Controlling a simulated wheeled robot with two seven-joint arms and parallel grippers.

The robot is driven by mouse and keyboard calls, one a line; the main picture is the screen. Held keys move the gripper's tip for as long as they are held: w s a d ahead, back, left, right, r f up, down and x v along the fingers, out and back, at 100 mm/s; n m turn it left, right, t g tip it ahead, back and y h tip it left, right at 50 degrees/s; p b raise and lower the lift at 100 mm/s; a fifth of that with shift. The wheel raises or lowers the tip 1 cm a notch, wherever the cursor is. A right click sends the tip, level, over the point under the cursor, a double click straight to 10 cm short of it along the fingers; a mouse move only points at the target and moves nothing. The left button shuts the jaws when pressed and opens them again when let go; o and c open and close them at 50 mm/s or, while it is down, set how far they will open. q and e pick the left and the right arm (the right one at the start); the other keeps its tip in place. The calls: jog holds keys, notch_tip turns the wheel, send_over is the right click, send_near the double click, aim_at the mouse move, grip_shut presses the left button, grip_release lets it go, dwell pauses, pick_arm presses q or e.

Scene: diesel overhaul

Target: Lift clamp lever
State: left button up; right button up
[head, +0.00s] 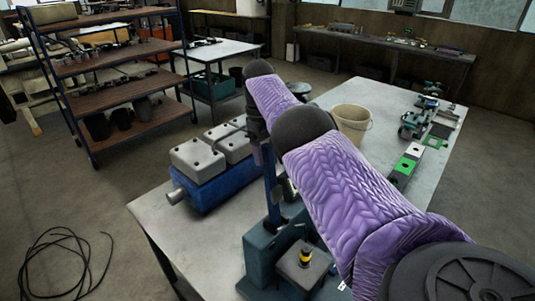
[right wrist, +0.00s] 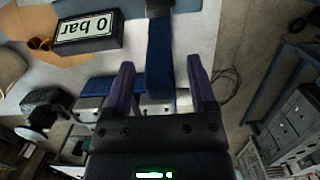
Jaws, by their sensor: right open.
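A blue upright bar (head: 271,190), apparently the clamp lever, rises from a dark teal fixture (head: 258,258) on the near workbench. In the right wrist view the blue bar (right wrist: 160,55) runs between the two purple fingers of my right gripper (right wrist: 160,78). The fingers are open, with a gap on both sides of the bar. In the head view my right gripper (head: 263,155) points down at the top of the bar, partly hidden by its own wrist. My left gripper does not show.
Grey blocks (head: 198,158) on a blue base stand left of the fixture. A beige bucket (head: 352,122) and small green parts (head: 401,170) are farther right on the bench (head: 218,240). A box reading "0 bar" (right wrist: 80,33) shows in the wrist view. A cable (head: 60,262) lies on the floor.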

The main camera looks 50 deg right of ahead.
notch_tip(320, 180, up, 3)
jog(key=shift+f, duration=0.1)
notch_tip(320, 180, up, 5)
jog(key=p, duration=0.3)
jog(key=shift+s+f, duration=0.1)
jog(key=shift+f, duration=0.05)
jog(key=shift+r+p, duration=0.4)
jog(key=shift+p, duration=0.2)
jog(key=shift+f, duration=0.1)
jog(key=shift+f, duration=0.1)
